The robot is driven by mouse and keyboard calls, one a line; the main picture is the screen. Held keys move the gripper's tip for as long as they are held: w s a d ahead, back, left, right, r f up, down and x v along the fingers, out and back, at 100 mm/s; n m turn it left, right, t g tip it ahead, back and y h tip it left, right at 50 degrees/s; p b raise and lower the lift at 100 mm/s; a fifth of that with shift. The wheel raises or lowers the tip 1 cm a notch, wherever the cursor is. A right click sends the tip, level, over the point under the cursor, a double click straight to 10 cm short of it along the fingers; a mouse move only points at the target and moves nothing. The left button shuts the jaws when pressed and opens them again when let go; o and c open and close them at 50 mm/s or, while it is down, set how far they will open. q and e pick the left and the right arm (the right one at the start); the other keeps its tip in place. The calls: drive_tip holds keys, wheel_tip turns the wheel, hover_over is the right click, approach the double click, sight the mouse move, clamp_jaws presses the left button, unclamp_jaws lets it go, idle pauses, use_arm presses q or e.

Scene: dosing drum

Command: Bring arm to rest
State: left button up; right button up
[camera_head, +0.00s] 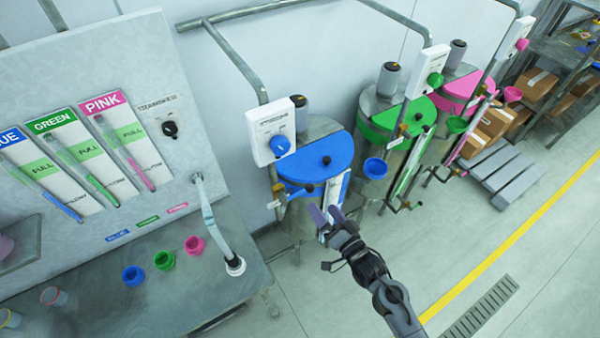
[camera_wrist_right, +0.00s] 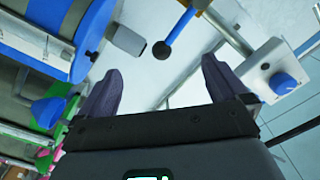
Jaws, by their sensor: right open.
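My right gripper (camera_head: 326,214) is raised in front of the blue-lidded drum (camera_head: 316,160) in the head view. Its two dark purple fingers are apart, with nothing seen between them. In the right wrist view the fingers (camera_wrist_right: 160,85) are also spread and empty. Beyond them a dark round knob on a rod (camera_wrist_right: 161,50) and a white control box with a blue dial (camera_wrist_right: 282,84) show. In the head view the white box with its blue dial (camera_head: 278,145) stands by the blue drum's lid. My left gripper is not in view.
A green-lidded drum (camera_head: 402,118) and a pink-lidded drum (camera_head: 457,90) stand farther right. At left, a metal bench (camera_head: 190,285) holds small blue, green and pink cups (camera_head: 164,260). Shelves with boxes (camera_head: 540,85) stand at upper right. The floor at right is clear around a yellow line.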

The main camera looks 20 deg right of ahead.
use_arm(q)
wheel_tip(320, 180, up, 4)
drive_tip(key=p, duration=0.4)
use_arm(e)
drive_tip(key=s+a+r+n+g+h, duration=0.2)
drive_tip(key=s+n+g, duration=0.7)
drive_tip(key=s, duration=1.4)
drive_tip(key=g, duration=0.5)
drive_tip(key=shift+s+a+n, duration=0.2)
drive_tip(key=shift+s+n, duration=0.1)
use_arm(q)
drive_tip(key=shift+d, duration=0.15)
use_arm(e)
drive_tip(key=shift+r, duration=0.1)
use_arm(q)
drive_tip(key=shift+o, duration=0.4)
